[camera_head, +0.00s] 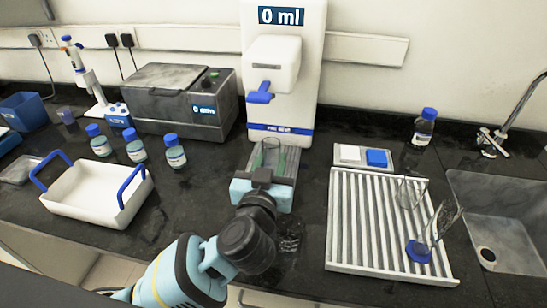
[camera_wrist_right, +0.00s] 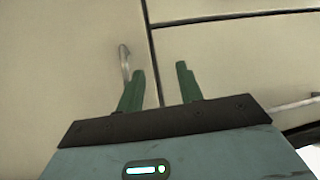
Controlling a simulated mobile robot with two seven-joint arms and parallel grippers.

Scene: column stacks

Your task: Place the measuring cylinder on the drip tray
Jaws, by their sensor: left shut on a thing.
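My left gripper (camera_head: 267,152) reaches in over the grey ribbed drip tray (camera_head: 287,172) below the dispenser spout. Its green fingers are shut on a see-through glass vessel. Its hand hides most of the vessel, so I cannot tell its kind or whether its bottom touches the tray. My right gripper (camera_wrist_right: 158,72) is open and empty in front of beige cabinet doors, in the right wrist view only.
The white dispenser (camera_head: 284,100) reads 0 ml. A clear beaker (camera_head: 410,192) stands on the draining rack (camera_head: 345,235), left of the sink (camera_head: 500,245). A white tray with blue handles (camera_head: 90,195), several blue-capped bottles (camera_head: 136,150) and a grey bath (camera_head: 180,105) occupy the left.

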